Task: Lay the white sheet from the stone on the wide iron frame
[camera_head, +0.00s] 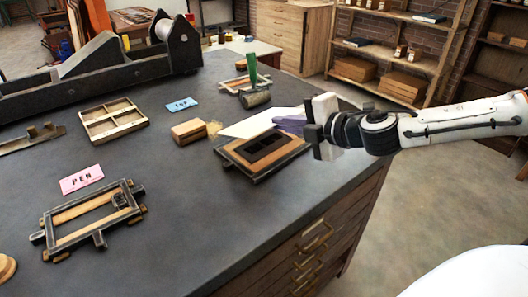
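A white sheet (249,124) lies flat on the dark stone top (200,225), right of the middle. Its right part meets a purple piece (290,124); which is on top is hard to tell. A dark iron frame (235,166) with wooden strips and dark blocks inside lies just in front of the sheet. Another iron frame (136,187) with wooden strips lies at the front left. I cannot tell for sure which is the wide one. My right gripper (316,135) is just right of the sheet and near frame, at the stone's right edge. Its fingers are seen edge-on. My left gripper is out of view.
A wooden block (189,132) stands left of the sheet. A roller with a green handle (251,70) is behind. A pink PEN card (82,179), a blue card (181,104) and a divided wooden tray (112,120) lie left. The front middle is clear.

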